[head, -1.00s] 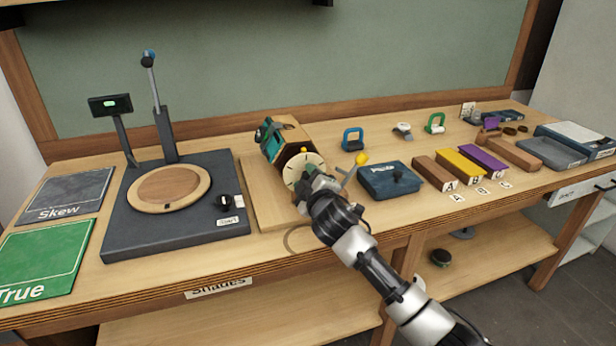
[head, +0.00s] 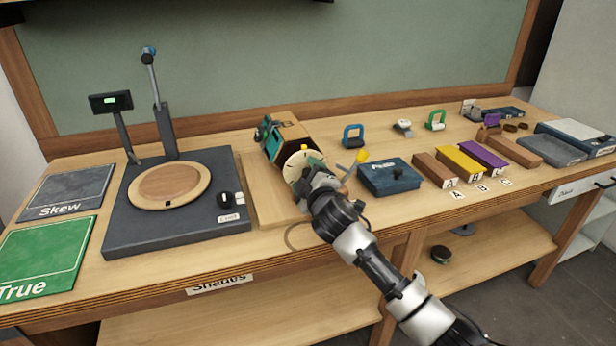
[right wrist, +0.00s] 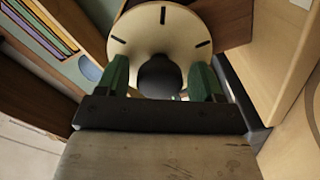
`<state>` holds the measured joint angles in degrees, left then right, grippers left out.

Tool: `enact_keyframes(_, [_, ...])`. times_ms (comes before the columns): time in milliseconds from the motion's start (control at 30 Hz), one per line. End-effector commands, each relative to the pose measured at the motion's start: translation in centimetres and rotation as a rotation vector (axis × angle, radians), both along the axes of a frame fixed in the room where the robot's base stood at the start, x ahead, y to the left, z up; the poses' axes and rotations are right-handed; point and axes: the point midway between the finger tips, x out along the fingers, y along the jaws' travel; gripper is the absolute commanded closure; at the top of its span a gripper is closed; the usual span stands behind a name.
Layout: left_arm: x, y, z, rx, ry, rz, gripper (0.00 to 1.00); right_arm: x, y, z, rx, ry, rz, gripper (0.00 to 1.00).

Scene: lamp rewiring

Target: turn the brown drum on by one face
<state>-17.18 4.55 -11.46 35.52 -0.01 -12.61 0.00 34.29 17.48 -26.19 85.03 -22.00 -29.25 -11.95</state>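The brown drum (head: 292,130) lies on its side on a wooden board, with a teal panel at its left side. A round cream dial (head: 293,168) with dark marks is on its near end, and it also shows in the right wrist view (right wrist: 135,32). A dark round knob (right wrist: 160,77) stands out from the dial's middle. My right gripper (head: 312,182) is at the dial. Its two green fingers stand on either side of the knob, with a narrow gap showing on both sides. The gripper hides the dial's lower right part in the head view. My left gripper is not in view.
A yellow-ended piece (head: 361,156) is just right of my right gripper. A dark blue box (head: 388,180) stands close to the right. A black base with a wooden disc (head: 120,235) is at left. Brown, yellow and purple blocks (head: 460,167) are farther right.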

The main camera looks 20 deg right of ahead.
Motion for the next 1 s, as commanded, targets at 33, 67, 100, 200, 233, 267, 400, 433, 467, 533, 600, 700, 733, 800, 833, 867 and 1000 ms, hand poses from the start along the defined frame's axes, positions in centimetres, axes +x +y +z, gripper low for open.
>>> enact_keyframes(33, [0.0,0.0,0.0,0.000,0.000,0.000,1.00,0.0,0.0,0.0,0.000,0.000,0.000,0.33])
enact_keyframes(67, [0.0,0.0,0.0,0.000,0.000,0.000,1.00,0.0,0.0,0.0,0.000,0.000,0.000,0.33])
enact_keyframes(100, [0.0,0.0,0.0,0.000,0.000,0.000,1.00,0.0,0.0,0.0,0.000,0.000,0.000,0.33])
enact_keyframes(200, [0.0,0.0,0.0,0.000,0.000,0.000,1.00,-0.2,0.0,0.0,0.000,0.000,0.000,0.33])
enact_keyframes(233, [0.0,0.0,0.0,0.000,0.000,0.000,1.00,-0.3,0.0,0.0,0.000,0.000,0.000,0.33])
enact_keyframes(267, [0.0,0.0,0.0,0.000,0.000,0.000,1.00,-0.5,0.0,0.0,0.000,0.000,0.001,0.33])
enact_keyframes(400, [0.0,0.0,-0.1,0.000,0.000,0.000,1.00,-2.1,-0.1,-0.1,0.000,0.000,0.000,0.33])
enact_keyframes(433, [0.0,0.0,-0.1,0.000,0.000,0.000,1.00,-2.6,-0.1,-0.1,0.000,0.000,0.001,0.33])
enact_keyframes(467, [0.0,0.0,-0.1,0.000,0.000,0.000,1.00,-3.1,-0.1,-0.1,0.000,0.000,0.001,0.33])
enact_keyframes(533, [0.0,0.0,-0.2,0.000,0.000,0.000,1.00,-4.4,-0.2,-0.2,-0.001,0.000,0.001,0.33])
enact_keyframes(600, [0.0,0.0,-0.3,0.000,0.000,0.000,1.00,-5.7,-0.2,-0.1,0.000,0.000,0.001,0.33])
enact_keyframes(700, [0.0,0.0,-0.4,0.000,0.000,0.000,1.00,-7.5,-0.3,-0.2,0.000,0.001,0.000,0.33])
enact_keyframes(733, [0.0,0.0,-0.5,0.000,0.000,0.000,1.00,-8.0,-0.3,-0.1,0.000,0.000,0.001,0.33])
enact_keyframes(800, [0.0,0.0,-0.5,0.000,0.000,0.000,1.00,-8.9,-0.3,-0.1,0.001,0.000,0.001,0.33])
enact_keyframes(833, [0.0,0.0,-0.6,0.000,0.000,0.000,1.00,-9.3,-0.3,-0.1,0.001,0.001,0.000,0.33])
enact_keyframes(867, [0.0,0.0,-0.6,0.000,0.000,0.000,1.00,-9.6,-0.3,-0.1,0.001,0.001,0.000,0.33])
enact_keyframes(1000, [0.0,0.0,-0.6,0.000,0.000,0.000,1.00,-10.6,-0.4,-0.1,-0.001,0.001,0.001,0.33])
